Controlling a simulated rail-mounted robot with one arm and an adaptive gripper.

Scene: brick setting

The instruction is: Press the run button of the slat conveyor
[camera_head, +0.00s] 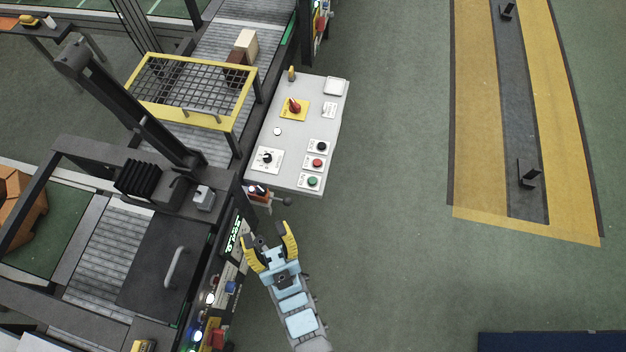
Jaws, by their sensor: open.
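The slat conveyor (98,251) runs up the left side of the view, with its grey slats partly under dark frames and a yellow mesh guard (190,90). A light grey control panel (298,133) stands at its right side. Near the panel's lower right corner are a green button (313,182), a red button (317,162) and a black button (321,146), each on a white plate. The labels are too small to read. My gripper (268,238) is open and empty, below the panel and apart from the buttons.
A red rotary switch on a yellow plate (294,108) and a black dial (266,158) sit on the panel. A small lever with a ball end (287,200) projects below it. Boxes (243,46) lie on the slats. Green floor to the right is clear up to a yellow-marked strip (478,120).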

